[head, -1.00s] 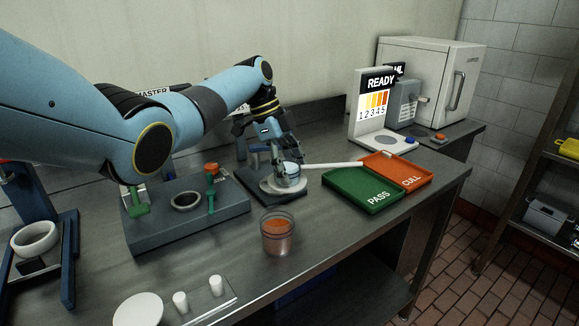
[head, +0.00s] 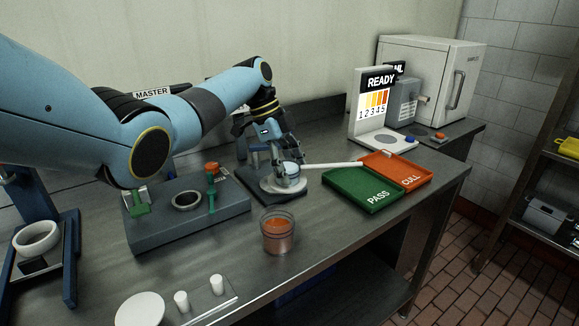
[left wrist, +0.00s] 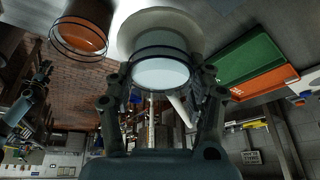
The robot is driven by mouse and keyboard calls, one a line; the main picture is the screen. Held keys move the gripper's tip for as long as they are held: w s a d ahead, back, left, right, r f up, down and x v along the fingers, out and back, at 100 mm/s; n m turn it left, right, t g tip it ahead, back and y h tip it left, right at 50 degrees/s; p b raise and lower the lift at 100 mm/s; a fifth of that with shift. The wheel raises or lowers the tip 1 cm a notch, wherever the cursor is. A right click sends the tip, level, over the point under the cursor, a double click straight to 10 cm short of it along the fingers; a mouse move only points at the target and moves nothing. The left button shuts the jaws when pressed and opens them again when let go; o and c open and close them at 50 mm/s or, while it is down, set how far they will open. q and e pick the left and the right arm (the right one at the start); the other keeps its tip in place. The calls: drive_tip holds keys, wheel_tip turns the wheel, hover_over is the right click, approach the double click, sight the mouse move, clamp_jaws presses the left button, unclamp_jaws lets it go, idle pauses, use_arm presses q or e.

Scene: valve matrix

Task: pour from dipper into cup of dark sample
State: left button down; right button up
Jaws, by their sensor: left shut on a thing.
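My left gripper (head: 290,178) is shut on a small clear vessel (left wrist: 160,68) with a pale inside, which sits upright at the white round plate (head: 268,186). The fingers stand on either side of it in the left wrist view. A long white handle (head: 330,164) runs right from beside this vessel; I cannot tell whether they are one dipper. A clear cup of orange-brown liquid (head: 277,236) stands apart on the bench, nearer the front; it also shows in the left wrist view (left wrist: 82,30).
A green PASS tray (head: 360,188) and a red CULL tray (head: 402,168) lie to the right, under the handle's end. A READY display (head: 375,95) stands behind. A grey block (head: 165,232) is at left. Small white cylinders (head: 181,301) stand in front. Bare bench surrounds the orange-brown cup.

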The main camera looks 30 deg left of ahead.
use_arm(q)
drive_tip(key=shift+r, duration=0.1)
idle(0.7)
drive_tip(key=shift+s+d+p, duration=0.1)
drive_tip(key=shift+s+p, duration=0.05)
drive_tip(key=shift+p, duration=0.4)
idle(0.6)
drive_tip(key=shift+s+p, duration=0.1)
drive_tip(key=shift+p, duration=0.25)
idle(0.8)
drive_tip(key=shift+s+d+r+t+p, duration=0.1)
drive_tip(key=shift+s+t+p, duration=0.05)
drive_tip(key=shift+t+p, duration=0.2)
idle(1.0)
drive_tip(key=shift+s+d+r+t+y+p, duration=0.15)
drive_tip(key=shift+s+t+p, duration=0.1)
drive_tip(key=shift+p, duration=0.35)
drive_tip(key=shift+s+d+f+t+y+p, duration=0.15)
drive_tip(key=shift+s+t+p, duration=0.1)
drive_tip(key=shift+p, duration=0.3)
idle(2.5)
